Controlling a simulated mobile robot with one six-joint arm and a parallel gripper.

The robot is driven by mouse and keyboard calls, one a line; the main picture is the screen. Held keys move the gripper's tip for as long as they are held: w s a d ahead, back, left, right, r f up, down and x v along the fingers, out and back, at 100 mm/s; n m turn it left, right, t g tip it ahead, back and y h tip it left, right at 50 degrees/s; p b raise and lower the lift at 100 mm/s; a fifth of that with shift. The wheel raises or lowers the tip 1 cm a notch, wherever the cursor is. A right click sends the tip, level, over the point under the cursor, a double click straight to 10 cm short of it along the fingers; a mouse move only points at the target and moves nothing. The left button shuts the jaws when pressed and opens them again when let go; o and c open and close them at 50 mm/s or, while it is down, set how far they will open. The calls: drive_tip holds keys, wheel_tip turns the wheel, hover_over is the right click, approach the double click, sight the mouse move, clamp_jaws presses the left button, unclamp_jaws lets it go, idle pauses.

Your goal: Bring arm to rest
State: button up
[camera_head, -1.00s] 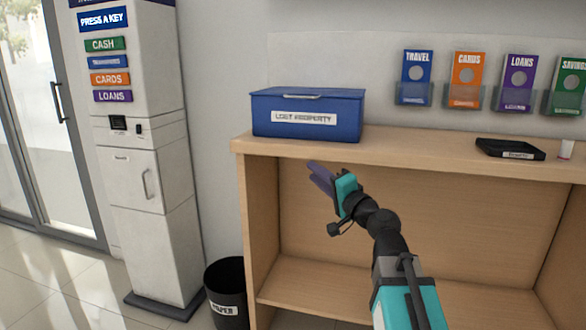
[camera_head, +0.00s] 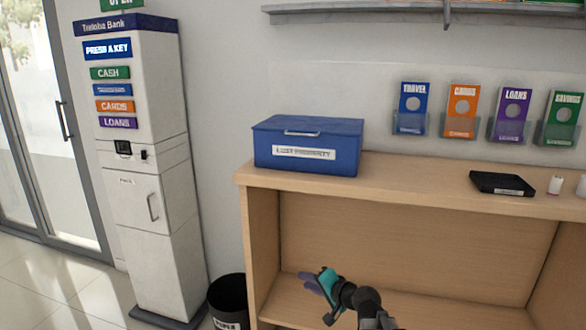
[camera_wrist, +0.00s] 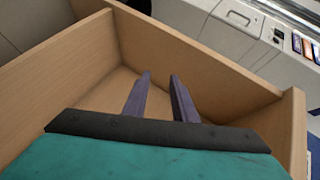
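My gripper (camera_head: 310,282) is low in front of the counter's open shelf space in the head view, pointing left. In the wrist view its two purple fingers (camera_wrist: 160,97) stand apart with nothing between them, so it is open and empty. The wooden counter (camera_head: 415,172) stands behind it, and its inner panels fill much of the wrist view. My gripper is below the counter top; whether it touches any wood I cannot tell.
A blue lost property box (camera_head: 306,148) sits on the counter top at left. A black tray (camera_head: 500,184) and a small white cup (camera_head: 555,185) are at right. A black bin (camera_head: 228,300) and a white kiosk (camera_head: 150,170) stand left. Leaflet holders (camera_head: 460,112) hang on the wall.

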drive_tip(key=s+d+f+n+g+h+p, duration=0.1)
drive_tip(key=s+f+n+g+h+p, duration=0.2)
drive_tip(key=s+f+g+p, duration=1.3)
drive_tip(key=s+d+f+n+h+b, duration=0.1)
drive_tip(key=s+d+f, duration=0.2)
drive_tip(key=s, duration=0.7)
drive_tip(key=s+d+f+n+h+b, duration=0.1)
drive_tip(key=s+d+f, duration=0.3)
drive_tip(key=s, duration=0.6)
drive_tip(key=s+d+f+n+h+b, duration=0.1)
drive_tip(key=s+d+f+n+h, duration=0.1)
drive_tip(key=s+f, duration=0.4)
drive_tip(key=s+d+h, duration=0.1)
drive_tip(key=s+d, duration=0.1)
drive_tip(key=s, duration=0.2)
drive_tip(key=shift+s+f, duration=0.3)
drive_tip(key=shift+f, duration=0.05)
drive_tip(key=shift+d, duration=0.1)
